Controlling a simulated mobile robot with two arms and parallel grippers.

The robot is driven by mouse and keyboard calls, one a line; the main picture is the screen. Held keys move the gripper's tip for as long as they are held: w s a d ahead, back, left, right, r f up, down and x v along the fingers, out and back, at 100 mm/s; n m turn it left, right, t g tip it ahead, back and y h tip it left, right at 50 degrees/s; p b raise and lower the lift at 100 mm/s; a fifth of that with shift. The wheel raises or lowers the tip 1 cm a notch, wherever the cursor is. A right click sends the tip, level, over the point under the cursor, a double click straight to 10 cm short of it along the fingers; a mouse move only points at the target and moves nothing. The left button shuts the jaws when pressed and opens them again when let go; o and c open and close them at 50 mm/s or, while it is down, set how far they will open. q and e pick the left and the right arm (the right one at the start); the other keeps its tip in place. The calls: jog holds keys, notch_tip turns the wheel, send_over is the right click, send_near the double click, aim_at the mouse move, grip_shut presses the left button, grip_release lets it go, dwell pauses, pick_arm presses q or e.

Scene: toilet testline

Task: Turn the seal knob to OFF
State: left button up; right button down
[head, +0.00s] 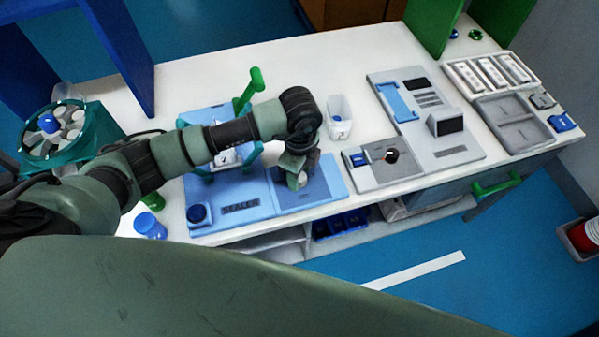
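The blue sealer (240,222), marked SEALER, lies on the white bench, with a green lever (249,90) standing up behind it. A round dark blue knob (199,214) sits at its front left corner. To the right of the label is a blue-grey panel (325,186). My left arm reaches across the sealer, and my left gripper (297,180) points down at this panel. The gripper covers whatever is under it, so a seal knob there cannot be made out. Its fingers are too hidden to tell open from shut. My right gripper is not in view.
A grey panel with a dark round part (391,156) stands to the right, beside a grey device with a screen (446,121). A clear cup (340,118) stands behind. A teal carousel (75,135) and a blue-capped jar (150,226) are at left. The back middle of the bench is clear.

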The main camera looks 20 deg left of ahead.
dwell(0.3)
pick_arm(q)
notch_tip(320, 180, up, 8)
jog(key=shift+f+b, duration=0.15)
jog(key=shift+b, duration=0.6)
jog(key=shift+s+f, duration=0.1)
jog(key=shift+s, duration=0.05)
